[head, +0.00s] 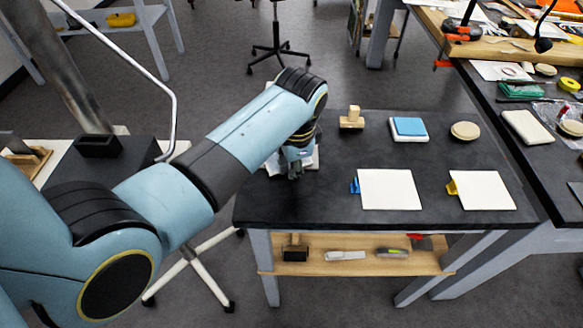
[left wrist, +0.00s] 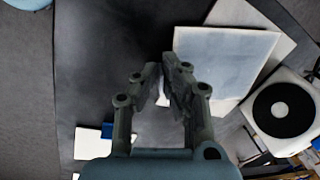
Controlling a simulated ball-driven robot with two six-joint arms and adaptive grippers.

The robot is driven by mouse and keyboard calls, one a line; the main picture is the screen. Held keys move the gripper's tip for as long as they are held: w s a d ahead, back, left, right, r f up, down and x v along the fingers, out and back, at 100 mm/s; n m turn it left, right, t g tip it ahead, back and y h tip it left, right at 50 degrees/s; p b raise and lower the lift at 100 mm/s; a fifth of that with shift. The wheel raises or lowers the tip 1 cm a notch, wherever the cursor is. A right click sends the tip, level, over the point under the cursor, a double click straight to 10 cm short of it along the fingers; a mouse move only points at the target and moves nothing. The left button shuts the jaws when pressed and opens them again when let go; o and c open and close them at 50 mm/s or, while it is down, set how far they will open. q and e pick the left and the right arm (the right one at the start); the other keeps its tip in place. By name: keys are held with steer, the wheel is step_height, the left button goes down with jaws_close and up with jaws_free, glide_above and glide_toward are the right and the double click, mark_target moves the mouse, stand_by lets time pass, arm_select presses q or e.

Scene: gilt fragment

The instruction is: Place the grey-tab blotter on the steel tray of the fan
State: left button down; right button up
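My left gripper (head: 295,172) is low over the left end of the black table. In the left wrist view its fingers (left wrist: 163,75) are close together, with a narrow gap. A pale bluish sheet, apparently the grey-tab blotter (left wrist: 225,60), meets the fingertips; its tab is hidden between them. The sheet overlaps a lighter flat plate (left wrist: 238,14), apparently the fan's tray. Whether they touch is unclear. A pale box with a black disc (left wrist: 284,108), apparently the fan, stands beside them. In the head view my arm hides most of this. My right gripper is not in view.
A blue-tab blotter (head: 391,189) and a yellow-tab blotter (head: 481,190) lie to the right on the black table (head: 345,212). Behind them are a wooden stamp (head: 352,119), a light-blue pad (head: 409,127) and a round tan disc (head: 465,131). A cluttered bench borders the right.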

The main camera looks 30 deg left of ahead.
arm_select(q)
steer(key=c, duration=1.9)
jaws_free()
steer(key=shift+f, duration=0.2)
steer(key=shift+c, duration=0.2)
steer(key=o, duration=0.5)
steer(key=shift+c, duration=0.2)
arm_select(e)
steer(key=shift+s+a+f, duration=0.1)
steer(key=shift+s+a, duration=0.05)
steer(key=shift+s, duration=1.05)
arm_select(q)
steer(key=shift+r, duration=0.3)
step_height(320, 180, up, 12)
steer(key=s+d, duration=0.1)
steer(key=shift+d+f, duration=0.15)
steer(key=shift+d, duration=0.1)
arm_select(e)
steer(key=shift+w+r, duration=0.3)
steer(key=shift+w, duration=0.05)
